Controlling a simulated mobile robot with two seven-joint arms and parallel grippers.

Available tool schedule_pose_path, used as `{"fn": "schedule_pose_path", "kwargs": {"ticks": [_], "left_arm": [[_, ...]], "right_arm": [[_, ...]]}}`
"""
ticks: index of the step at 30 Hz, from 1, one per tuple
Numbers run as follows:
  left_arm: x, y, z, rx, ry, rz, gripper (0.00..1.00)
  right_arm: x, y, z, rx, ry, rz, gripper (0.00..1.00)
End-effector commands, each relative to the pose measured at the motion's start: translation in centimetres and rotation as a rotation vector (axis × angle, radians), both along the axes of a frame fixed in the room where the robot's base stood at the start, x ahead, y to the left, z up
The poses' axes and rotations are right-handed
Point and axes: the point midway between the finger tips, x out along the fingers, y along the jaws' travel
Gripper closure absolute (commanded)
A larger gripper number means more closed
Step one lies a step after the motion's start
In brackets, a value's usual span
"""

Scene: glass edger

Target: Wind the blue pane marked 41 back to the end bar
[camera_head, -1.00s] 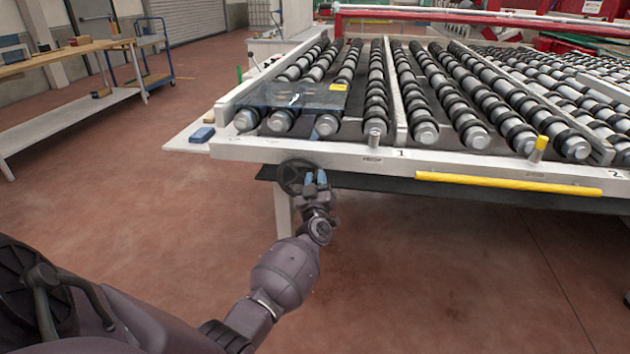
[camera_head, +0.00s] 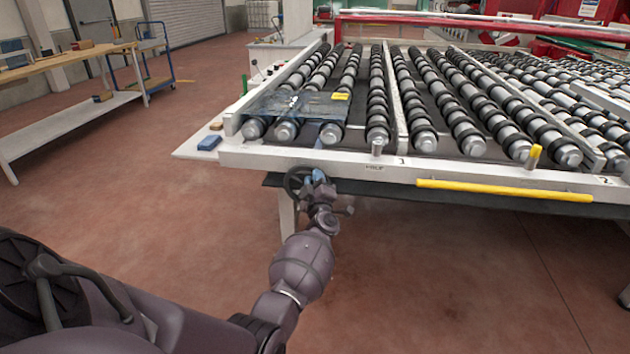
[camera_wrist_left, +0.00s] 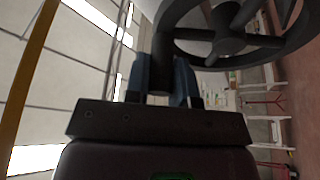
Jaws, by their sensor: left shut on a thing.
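The translucent blue pane (camera_head: 300,106) lies flat on the rollers at the near left corner of the table, with a yellow tag (camera_head: 340,96) at its right edge. I cannot read its number. A dark handwheel (camera_head: 296,181) sits under the table's front rail. My left gripper (camera_head: 318,177) is at the wheel's right side. In the left wrist view, the gripper's blue fingers (camera_wrist_left: 162,82) are shut around the dark handle (camera_wrist_left: 162,62) of the wheel (camera_wrist_left: 235,42). I cannot tell which rail is the end bar. My right gripper is out of view.
The white front rail (camera_head: 270,158) runs above the wheel, with a yellow bar (camera_head: 505,190) along it. A blue block (camera_head: 209,142) rests on the ledge at left. A workbench (camera_head: 70,57) stands further left. The red floor in front is clear.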

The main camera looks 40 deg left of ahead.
Motion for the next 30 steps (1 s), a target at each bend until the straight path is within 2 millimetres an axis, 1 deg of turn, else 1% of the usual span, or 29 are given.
{"fn": "schedule_pose_path", "kwargs": {"ticks": [8,9,13,14,23,26,30], "left_arm": [[0.0,0.1,0.0,0.000,-0.001,0.002,1.00],[0.0,0.1,0.0,0.001,0.000,0.002,0.74],[0.0,0.1,0.0,0.001,0.000,0.001,0.54],[0.0,0.1,0.0,0.001,0.000,0.001,0.52],[-0.1,-0.1,0.0,0.001,0.000,0.001,0.52],[-0.6,-0.7,-0.1,-0.001,-0.001,0.000,0.52],[-1.9,-2.2,-0.5,-0.002,-0.002,0.001,0.52]], "right_arm": [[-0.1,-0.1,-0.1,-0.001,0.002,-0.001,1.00],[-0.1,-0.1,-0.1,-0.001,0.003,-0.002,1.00],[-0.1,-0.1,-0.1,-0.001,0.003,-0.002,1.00],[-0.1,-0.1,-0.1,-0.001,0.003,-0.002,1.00],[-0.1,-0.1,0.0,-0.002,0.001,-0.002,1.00],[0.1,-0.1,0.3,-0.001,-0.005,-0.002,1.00],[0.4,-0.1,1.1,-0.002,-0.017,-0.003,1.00]]}}
